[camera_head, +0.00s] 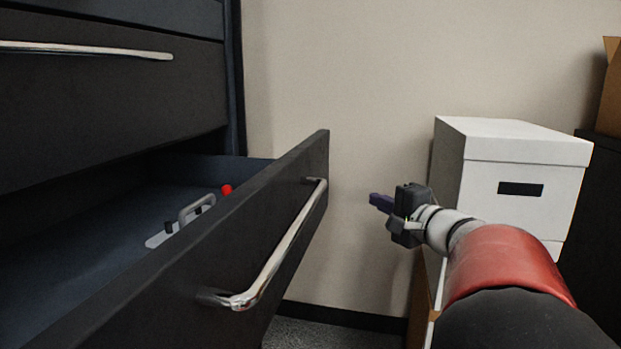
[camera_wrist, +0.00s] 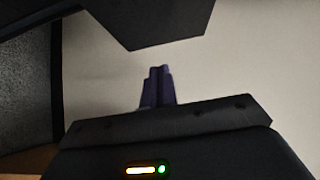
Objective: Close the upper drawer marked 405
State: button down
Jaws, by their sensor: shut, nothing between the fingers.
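A dark drawer (camera_head: 225,235) stands pulled far out of the cabinet in the head view, with a long chrome bar handle (camera_head: 280,245) on its front. Above it, another dark drawer front (camera_head: 110,95) with a chrome handle (camera_head: 90,50) sits flush in the cabinet. I can read no number on either front, so I cannot tell which is 405. My gripper (camera_head: 377,201) is right of the open drawer's far end, apart from its handle. Its purple fingers (camera_wrist: 158,86) are together and empty in the wrist view. A dark angular shape, unclear, crosses the top there.
Inside the open drawer lies a metal piece with a grey handle (camera_head: 197,207) and a red knob (camera_head: 227,190). A beige wall (camera_head: 350,80) stands behind, with carpet (camera_head: 310,325) below.

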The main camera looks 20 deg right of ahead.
jog(key=w+a+p, duration=0.3)
jog(key=w+a, duration=0.1)
jog(key=w, duration=0.9)
jog(key=shift+a, duration=0.1)
